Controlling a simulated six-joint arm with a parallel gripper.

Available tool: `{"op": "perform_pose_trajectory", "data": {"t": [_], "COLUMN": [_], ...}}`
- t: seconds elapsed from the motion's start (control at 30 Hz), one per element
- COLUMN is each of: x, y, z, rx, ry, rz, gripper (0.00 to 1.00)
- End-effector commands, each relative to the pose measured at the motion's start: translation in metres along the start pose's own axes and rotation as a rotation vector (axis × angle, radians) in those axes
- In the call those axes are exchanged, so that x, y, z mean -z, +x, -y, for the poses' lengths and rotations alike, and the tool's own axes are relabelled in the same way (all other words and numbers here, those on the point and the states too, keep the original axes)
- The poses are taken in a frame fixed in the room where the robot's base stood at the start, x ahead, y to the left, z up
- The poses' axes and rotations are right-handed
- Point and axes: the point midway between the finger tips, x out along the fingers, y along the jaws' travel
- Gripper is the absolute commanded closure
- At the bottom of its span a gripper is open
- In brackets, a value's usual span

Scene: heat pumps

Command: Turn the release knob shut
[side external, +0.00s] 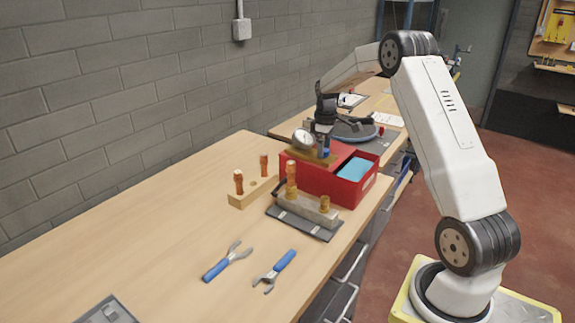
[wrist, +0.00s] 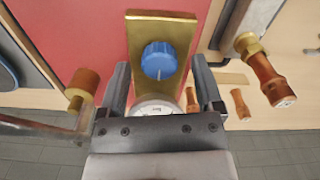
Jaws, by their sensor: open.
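The release knob (wrist: 159,60) is blue, ribbed and round, with a small white mark near its lower edge. It sits on a brass block (wrist: 160,26) in the wrist view. In the side view the knob (side external: 323,151) is small and partly hidden by my gripper. My gripper (wrist: 158,80) is open, with one finger to each side of the knob's lower part in the picture and gaps between. It also shows from the side (side external: 323,128), above the brass block. A round white gauge (side external: 303,138) stands beside it, mostly hidden by the gripper in the wrist view.
A red box (side external: 345,188) with a blue item inside supports the block. Copper fittings stand on a wooden block (side external: 253,192) and a grey metal fixture (side external: 305,208).

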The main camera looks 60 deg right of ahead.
Motion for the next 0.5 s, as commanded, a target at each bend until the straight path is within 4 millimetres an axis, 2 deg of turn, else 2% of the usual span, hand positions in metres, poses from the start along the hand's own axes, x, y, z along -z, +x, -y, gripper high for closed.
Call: {"op": "perform_pose_trajectory", "data": {"t": [0.3, 0.37, 0.5], "x": [-0.0001, -0.0001, -0.0001], "y": [0.0031, 0.003, 0.0029], "z": [0.0001, 0.0001, 0.0001], "rx": [0.0, 0.0, 0.0], "ry": [0.0, 0.0, 0.0], "rz": [0.0, 0.0, 0.0], "gripper": [0.16, 0.31, 0.76]}}
